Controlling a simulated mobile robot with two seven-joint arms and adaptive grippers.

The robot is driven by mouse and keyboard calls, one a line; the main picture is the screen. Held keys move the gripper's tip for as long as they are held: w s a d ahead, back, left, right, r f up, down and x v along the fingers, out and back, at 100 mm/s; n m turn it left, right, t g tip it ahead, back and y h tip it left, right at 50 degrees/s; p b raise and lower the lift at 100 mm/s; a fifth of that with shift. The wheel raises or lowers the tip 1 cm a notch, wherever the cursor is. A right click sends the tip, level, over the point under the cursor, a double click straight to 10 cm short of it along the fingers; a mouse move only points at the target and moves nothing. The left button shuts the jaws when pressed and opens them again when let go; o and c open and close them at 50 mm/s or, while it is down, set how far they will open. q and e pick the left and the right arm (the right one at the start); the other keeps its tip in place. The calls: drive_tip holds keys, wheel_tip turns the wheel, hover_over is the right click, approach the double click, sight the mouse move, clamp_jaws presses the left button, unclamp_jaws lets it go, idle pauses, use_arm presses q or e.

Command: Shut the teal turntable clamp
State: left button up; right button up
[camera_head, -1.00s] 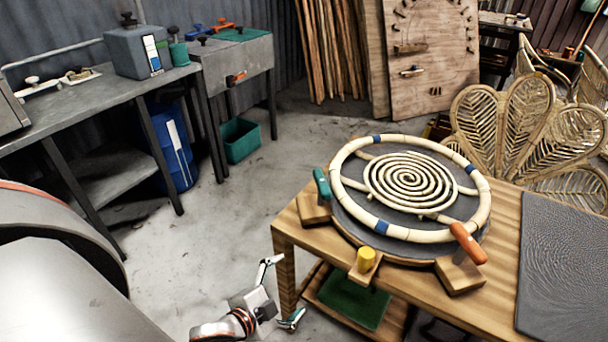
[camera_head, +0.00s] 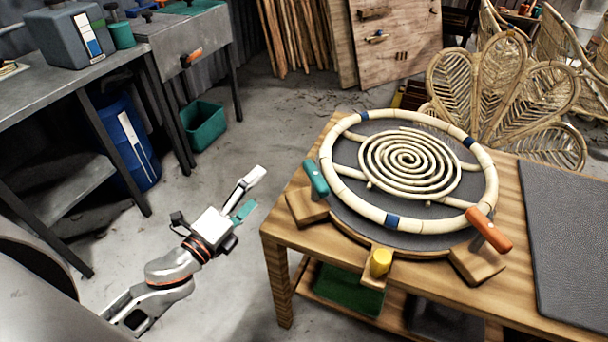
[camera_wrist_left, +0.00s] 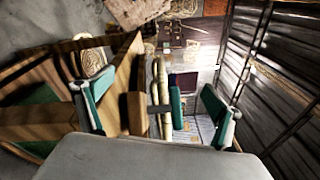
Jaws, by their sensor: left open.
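The teal turntable clamp (camera_head: 316,178) sits at the left side of the round turntable, its handle tilted up above a wooden block (camera_head: 307,207). A pale rattan ring (camera_head: 345,199) with blue bands lies on the turntable next to it. My left gripper (camera_head: 248,194) is open and empty, in the air left of the table and apart from the clamp. In the left wrist view, its two teal-padded fingers (camera_wrist_left: 156,110) are spread, and what looks like the teal clamp handle (camera_wrist_left: 177,108) shows between them, farther off. My right gripper is not seen.
An orange clamp (camera_head: 488,230) and a yellow knob (camera_head: 380,262) stand at the turntable's front rim. A dark mat (camera_head: 570,240) lies on the right of the table (camera_head: 290,245). A teal bin (camera_head: 203,127) stands on the floor behind my gripper.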

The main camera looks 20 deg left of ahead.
sight(310, 178)
use_arm(q)
drive_tip(key=w+d+r+m+g+h, duration=0.1)
drive_tip(key=d+m+g+h, duration=0.1)
drive_tip(key=m, duration=0.5)
drive_tip(key=w+d+r+m+g+h, duration=0.1)
drive_tip(key=w+d+m+g+h, duration=0.1)
drive_tip(key=d+m+h, duration=0.2)
drive_tip(key=w+d+r+m+g+h, duration=0.1)
drive_tip(key=d+m+h, duration=0.3)
drive_tip(key=m, duration=0.6)
drive_tip(key=shift+w+d+r+m+g, duration=0.2)
drive_tip(key=shift+w+d+m+g, duration=0.1)
drive_tip(key=shift+w+m+g, duration=0.1)
drive_tip(key=shift+w+d+f, duration=0.1)
drive_tip(key=shift+w+d, duration=0.2)
drive_tip(key=shift+d, duration=0.05)
drive_tip(key=c, duration=1)
drive_tip(key=shift+c, duration=0.5)
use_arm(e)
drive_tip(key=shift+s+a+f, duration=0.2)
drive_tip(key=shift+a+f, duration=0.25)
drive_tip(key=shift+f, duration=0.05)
